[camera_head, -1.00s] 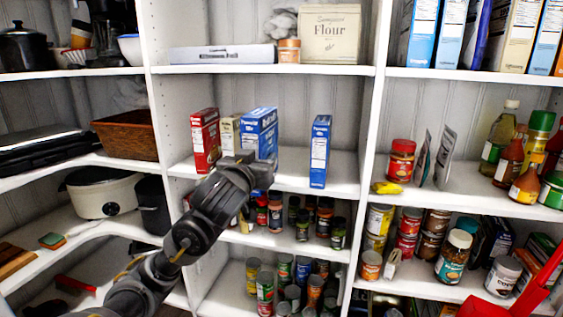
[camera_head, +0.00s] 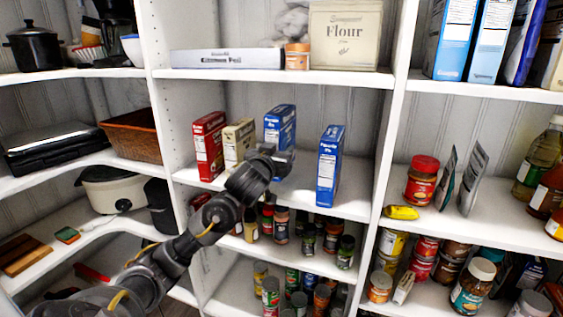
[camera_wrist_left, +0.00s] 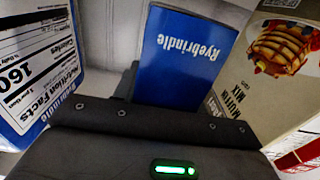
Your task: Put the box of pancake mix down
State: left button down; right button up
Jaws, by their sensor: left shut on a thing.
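My left gripper (camera_head: 275,160) is shut on a blue box (camera_head: 280,125), taken to be the pancake mix, over the middle shelf. In the left wrist view this blue box (camera_wrist_left: 178,75) faces the camera, with its lettering upside down. The gripper hides its lower part in the head view, so I cannot tell if it touches the shelf. A second blue box (camera_head: 329,168) stands apart to its right on that shelf; its nutrition panel (camera_wrist_left: 38,65) shows at the left of the wrist view. My right gripper is not in view.
A tan muffin mix box (camera_head: 238,143) and a red box (camera_head: 209,146) stand to the left of the held box, close by in the wrist view. The middle shelf (camera_head: 350,205) is bare around the second blue box. Spice jars fill the shelf below.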

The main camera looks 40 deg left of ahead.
pick_arm(q)
jog(key=f+b, duration=0.2)
jog(key=f, duration=0.1)
jog(key=shift+w+d, duration=0.2)
jog(key=shift+d, duration=0.15)
jog(key=shift+f+b, duration=0.35)
jog(key=shift+b, duration=0.05)
jog(key=shift+a+r, duration=0.1)
jog(key=shift+a, duration=0.1)
jog(key=shift+s+d, duration=0.1)
jog(key=shift+f, duration=0.3)
jog(key=c, duration=0.8)
grip_release()
